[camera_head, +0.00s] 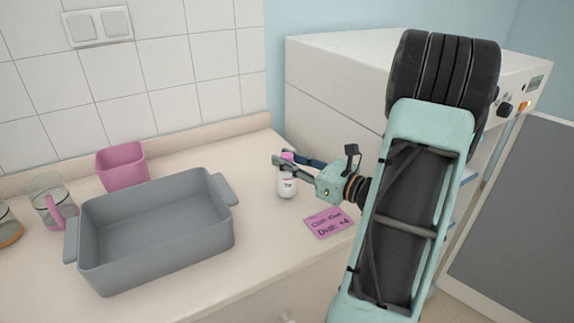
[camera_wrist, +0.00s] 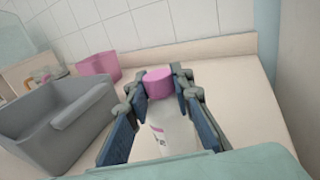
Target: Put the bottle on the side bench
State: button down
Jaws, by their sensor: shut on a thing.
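A small white bottle (camera_head: 287,184) with a pink cap stands upright at the right part of the bench (camera_head: 240,270). My gripper (camera_head: 282,160) reaches it from the right and is shut on it near the cap. In the wrist view the bottle (camera_wrist: 168,128) sits between the two blue-padded fingers of my gripper (camera_wrist: 160,92), its pink cap at the fingertips. I cannot tell whether its base touches the bench top.
A grey tray (camera_head: 160,262) stands left of the bottle, with a pink container (camera_head: 122,168) behind it and a glass jug (camera_head: 52,203) at far left. A pink note (camera_head: 330,222) lies in front of the bottle. A large white cabinet (camera_head: 335,75) stands behind at right.

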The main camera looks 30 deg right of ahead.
jog(key=shift+f, duration=0.55)
jog(key=shift+f, duration=0.2)
jog(key=c, duration=1.7)
grip_release()
jog(key=shift+r, duration=0.15)
jog(key=shift+s+d, duration=0.15)
jog(key=shift+s, duration=0.1)
jog(key=v, duration=1.1)
jog(key=shift+s, duration=0.25)
